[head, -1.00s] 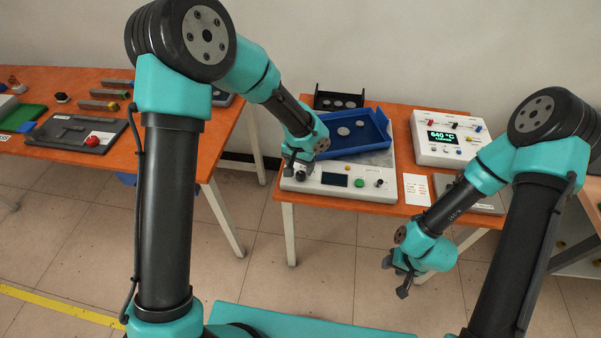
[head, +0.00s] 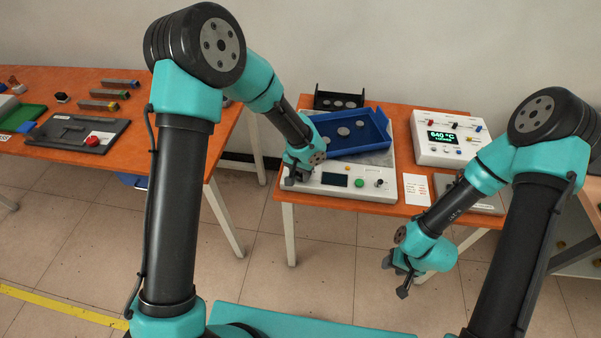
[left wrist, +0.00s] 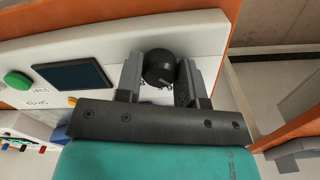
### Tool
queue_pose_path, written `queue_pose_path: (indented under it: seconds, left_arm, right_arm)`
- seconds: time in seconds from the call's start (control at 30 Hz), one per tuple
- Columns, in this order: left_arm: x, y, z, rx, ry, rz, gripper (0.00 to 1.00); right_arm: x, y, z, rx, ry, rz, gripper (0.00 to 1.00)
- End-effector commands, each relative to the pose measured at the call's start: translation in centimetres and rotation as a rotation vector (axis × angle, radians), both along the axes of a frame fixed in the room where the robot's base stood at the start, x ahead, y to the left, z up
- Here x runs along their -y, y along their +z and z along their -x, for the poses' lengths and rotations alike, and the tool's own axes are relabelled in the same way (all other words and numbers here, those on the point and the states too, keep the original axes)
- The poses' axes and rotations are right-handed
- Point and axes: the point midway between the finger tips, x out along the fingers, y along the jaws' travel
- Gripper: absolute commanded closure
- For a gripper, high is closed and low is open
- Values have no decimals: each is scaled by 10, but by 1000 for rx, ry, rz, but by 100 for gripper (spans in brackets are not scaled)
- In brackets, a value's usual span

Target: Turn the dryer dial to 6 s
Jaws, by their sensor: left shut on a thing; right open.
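The dryer (head: 345,192) is a white box with a dark display (head: 334,180), a green button (head: 359,183) and a small black knob at its right front. In the left wrist view, the black dial (left wrist: 159,69) sits between the two fingers of my left gripper (left wrist: 160,80), which is shut on it. The dial's setting cannot be read. In the head view my left gripper (head: 290,178) is at the dryer's front left end and hides the dial. My right gripper (head: 402,279) is open and empty, in front of the table.
A blue tray (head: 385,131) with round pieces rests tilted on the dryer. A white unit reading 640 °C (head: 450,151) stands to the right, with a white card (head: 416,189) beside the dryer. Another orange table (head: 160,145) is at left.

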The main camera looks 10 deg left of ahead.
Motion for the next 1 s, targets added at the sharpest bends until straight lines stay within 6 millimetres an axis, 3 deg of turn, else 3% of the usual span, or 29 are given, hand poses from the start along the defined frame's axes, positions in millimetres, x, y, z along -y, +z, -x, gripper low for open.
queue_pose_path:
  seconds: [0.17, 0.57, 1.0]
  left_arm:
    - [0, 0, 0, 0, 0, 0, 88]
    - [0, 0, 0, 0, -61, 0, 88]
    - [0, 0, -1, 0, -361, -1, 88]
  right_arm:
    - [0, 0, 0, 0, 0, 0, 57]
    - [0, 0, 0, 0, 0, 0, 57]
    - [0, 0, 0, 0, 0, 0, 57]
